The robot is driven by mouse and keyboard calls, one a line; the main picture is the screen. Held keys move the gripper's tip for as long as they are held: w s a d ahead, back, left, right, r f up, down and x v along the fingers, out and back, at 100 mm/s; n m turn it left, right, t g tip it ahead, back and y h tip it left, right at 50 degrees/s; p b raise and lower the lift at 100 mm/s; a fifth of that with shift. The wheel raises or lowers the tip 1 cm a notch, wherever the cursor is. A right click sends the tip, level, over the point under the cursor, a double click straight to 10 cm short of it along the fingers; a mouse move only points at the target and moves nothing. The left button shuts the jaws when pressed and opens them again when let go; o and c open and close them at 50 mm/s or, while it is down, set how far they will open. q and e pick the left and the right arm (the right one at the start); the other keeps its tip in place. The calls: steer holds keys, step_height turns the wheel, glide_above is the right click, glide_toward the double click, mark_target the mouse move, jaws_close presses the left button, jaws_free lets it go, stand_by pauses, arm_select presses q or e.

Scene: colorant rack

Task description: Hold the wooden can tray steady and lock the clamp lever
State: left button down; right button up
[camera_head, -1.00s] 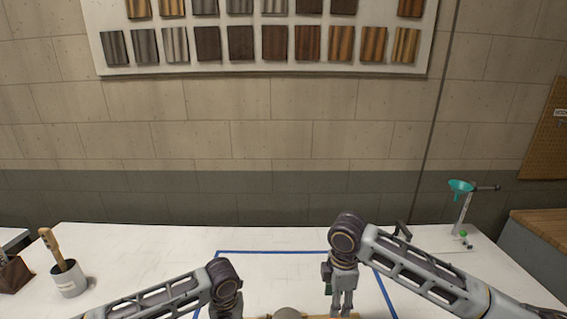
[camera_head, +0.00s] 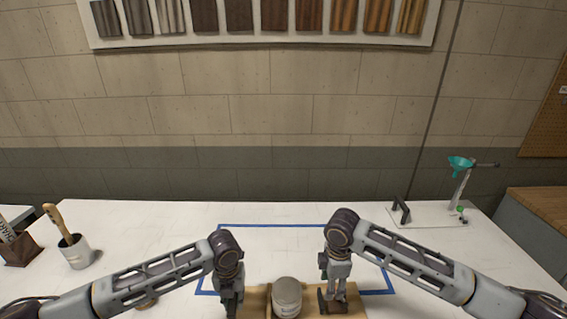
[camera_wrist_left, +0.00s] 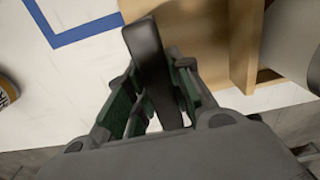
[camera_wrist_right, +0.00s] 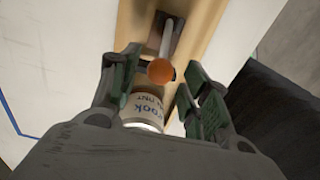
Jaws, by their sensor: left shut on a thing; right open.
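The wooden can tray (camera_head: 257,303) is at the bottom of the head view, partly cut off, with a grey-lidded can (camera_head: 287,292) in it. My left gripper (camera_head: 231,300) is at the tray's left end. In the left wrist view it (camera_wrist_left: 160,85) is shut on a dark handle (camera_wrist_left: 146,48) beside the tray (camera_wrist_left: 220,40). My right gripper (camera_head: 337,298) is above the dark clamp base (camera_head: 324,304) on the tray's right. In the right wrist view its fingers (camera_wrist_right: 160,72) are open, with the lever's orange knob (camera_wrist_right: 159,71) appearing between them. I cannot tell whether they touch.
Blue tape (camera_head: 280,226) outlines an area around the tray on the white table. A brush cup (camera_head: 77,254) stands at left. A stand with a teal funnel (camera_head: 460,163) is at the back right. The table behind the tray is clear.

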steer(key=shift+f, duration=1.6)
steer(key=shift+c, duration=0.4)
jaws_close()
steer(key=shift+d+r, duration=0.15)
steer(key=shift+d, duration=0.05)
